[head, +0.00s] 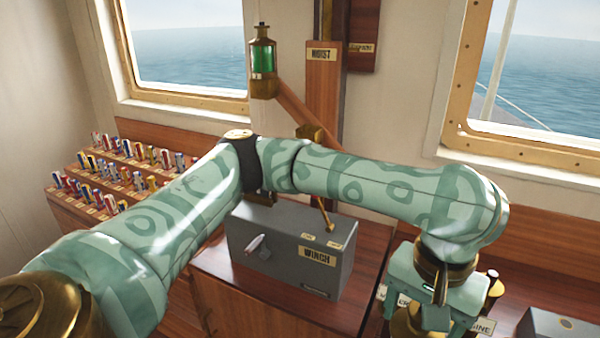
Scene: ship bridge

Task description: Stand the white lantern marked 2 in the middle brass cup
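I cannot make out a white lantern marked 2. A green-glass lantern with a brass top (262,52) stands upright in a brass holder (263,87) at the upper middle, by the window. I cannot tell whether that holder is one of the task's cups, and no row of brass cups shows. My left arm reaches in from the left and crosses the view. Its gripper (436,310) points down at the lower right, over a labelled wooden surface. Its fingers are partly hidden, so its opening is unclear. My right gripper is out of view.
A grey box marked WINCH (290,250) with a lever stands on a wooden cabinet (270,310). A wooden post marked HOIST (324,80) rises behind it. A stepped flag rack (75,210) is at the left. A dark box (558,325) sits at the lower right corner.

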